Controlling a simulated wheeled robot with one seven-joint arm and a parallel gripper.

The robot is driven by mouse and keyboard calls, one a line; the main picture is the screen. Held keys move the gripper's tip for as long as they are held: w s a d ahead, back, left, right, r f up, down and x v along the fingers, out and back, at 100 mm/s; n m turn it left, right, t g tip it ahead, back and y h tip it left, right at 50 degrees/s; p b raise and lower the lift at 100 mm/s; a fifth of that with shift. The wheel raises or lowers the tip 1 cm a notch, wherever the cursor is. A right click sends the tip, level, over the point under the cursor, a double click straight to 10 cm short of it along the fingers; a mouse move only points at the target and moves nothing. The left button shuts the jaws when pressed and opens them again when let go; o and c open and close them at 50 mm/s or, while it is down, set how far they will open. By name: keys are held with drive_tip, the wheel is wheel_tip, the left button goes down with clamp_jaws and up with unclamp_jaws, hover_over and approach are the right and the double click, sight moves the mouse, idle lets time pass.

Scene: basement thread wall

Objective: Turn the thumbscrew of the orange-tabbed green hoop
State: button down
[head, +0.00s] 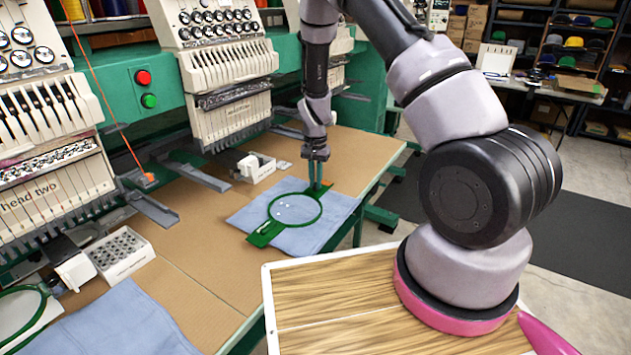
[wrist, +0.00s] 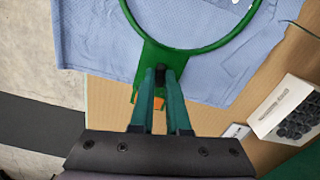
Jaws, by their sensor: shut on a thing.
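The green hoop (head: 265,234) lies on a folded blue cloth (head: 247,212) on the tan work table. In the wrist view, the hoop's ring (wrist: 190,50) joins a green bracket with a small orange tab (wrist: 158,103) showing between my fingers. A dark thumbscrew (wrist: 161,76) sits on the bracket. My gripper (head: 318,186) points down at the hoop's far right end, and its green fingers (wrist: 161,74) are shut on the thumbscrew. The fingertips partly hide the screw; its turn angle cannot be told.
Cream embroidery heads (head: 225,65) line the table's back. Another green hoop (head: 45,291) is at far left. The table front around the cloth is clear.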

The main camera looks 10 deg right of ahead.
drive_tip(key=shift+m, duration=1.1)
drive_tip(key=c, duration=0.9)
unclamp_jaws()
drive_tip(key=shift+r, duration=0.1)
wheel_tip(320, 180, up, 11)
drive_tip(key=shift+f, duration=0.2)
